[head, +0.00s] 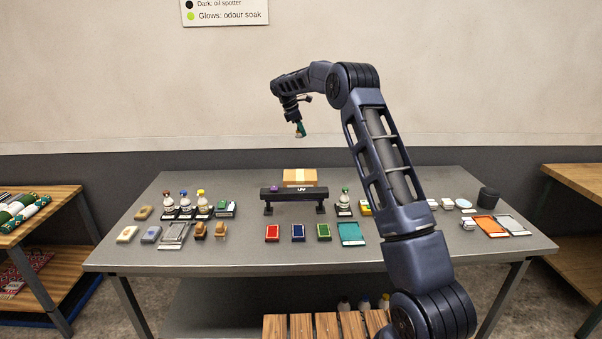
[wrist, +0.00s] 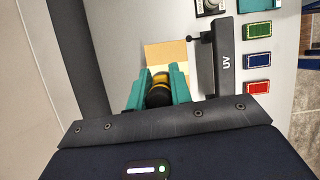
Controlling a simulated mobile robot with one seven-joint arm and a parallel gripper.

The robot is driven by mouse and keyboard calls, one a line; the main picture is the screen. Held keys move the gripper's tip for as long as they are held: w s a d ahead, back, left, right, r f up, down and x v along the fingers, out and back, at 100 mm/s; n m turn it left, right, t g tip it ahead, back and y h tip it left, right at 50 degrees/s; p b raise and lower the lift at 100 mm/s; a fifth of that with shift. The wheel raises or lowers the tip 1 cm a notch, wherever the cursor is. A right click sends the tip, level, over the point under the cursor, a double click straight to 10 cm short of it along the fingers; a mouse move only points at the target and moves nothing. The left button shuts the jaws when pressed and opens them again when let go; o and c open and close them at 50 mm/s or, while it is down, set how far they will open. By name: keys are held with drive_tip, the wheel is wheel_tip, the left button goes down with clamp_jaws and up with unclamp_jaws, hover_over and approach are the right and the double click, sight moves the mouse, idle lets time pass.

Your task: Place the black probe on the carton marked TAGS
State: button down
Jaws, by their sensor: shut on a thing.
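My gripper (head: 300,131) is raised well above the back of the table, with its teal fingers (wrist: 157,90) shut on a black thing with a yellow band (wrist: 158,91). It looks like the black probe, seen nearly end-on; most of its length is hidden. A tan carton (head: 300,177) stands at the back middle of the table, behind a dark bar marked UV (head: 288,194). The carton also shows beyond the fingers in the wrist view (wrist: 168,54), partly hidden by them. I cannot read any TAGS marking on it.
The grey table (head: 220,254) holds several bottles and brushes at left. Red (head: 272,232), blue (head: 298,232) and green (head: 323,231) pads lie in front of the bar. The wall is close behind the table.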

wheel_tip(320, 180, down, 18)
drive_tip(key=shift+f, duration=0.25)
idle(0.4)
drive_tip(key=shift+f, duration=0.15)
drive_tip(key=c, duration=1.3)
unclamp_jaws()
drive_tip(key=shift+o, duration=0.2)
